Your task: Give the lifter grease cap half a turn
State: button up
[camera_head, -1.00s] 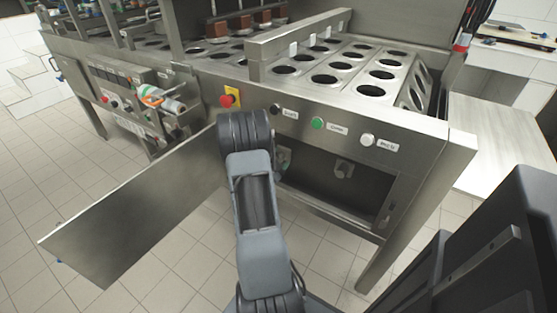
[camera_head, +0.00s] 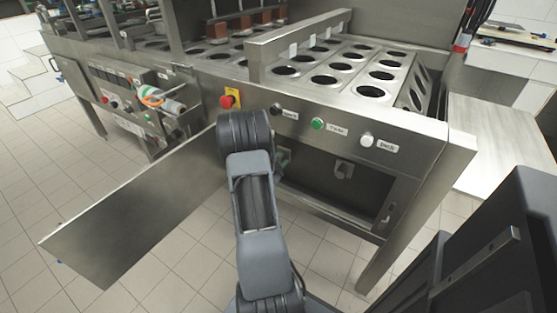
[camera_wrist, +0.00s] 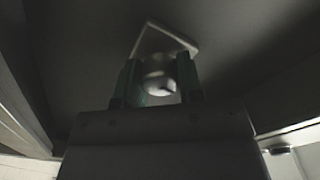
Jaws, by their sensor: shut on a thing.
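My gripper (camera_wrist: 159,82) is inside the dark compartment under the machine's top, shut on a pale round grease cap (camera_wrist: 158,84). Its two greenish fingers stand on either side of the cap. The cap sits below a pale angled bracket (camera_wrist: 166,38) in the wrist view. In the head view my arm link hides most of the gripper and the held cap. No label naming either cap is readable.
An open steel door (camera_head: 130,215) stands out to the left of my arm. The front panel above the opening carries a red knob (camera_head: 228,99), a green button (camera_head: 317,124) and a white button (camera_head: 367,140). A steel leg (camera_head: 400,235) bounds the right side.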

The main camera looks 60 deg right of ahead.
jog(key=m, duration=0.8)
jog(key=shift+m, duration=0.4)
jog(key=m+b, duration=0.1)
jog(key=m, duration=0.3)
jog(key=shift+m, duration=0.3)
jog(key=m+b, duration=0.2)
jog(key=m, duration=0.2)
jog(key=m+b, duration=0.2)
jog(key=m, duration=0.2)
jog(key=shift+f, duration=0.1)
jog(key=m+b, duration=0.4)
jog(key=shift+m, duration=0.3)
jog(key=m+b, duration=0.5)
jog(key=b, duration=0.1)
jog(key=shift+s+f+m, duration=0.1)
jog(key=shift+m, duration=0.3)
jog(key=shift+m+b, duration=1)
jog(key=shift+b, duration=0.3)
jog(key=shift+r, duration=0.25)
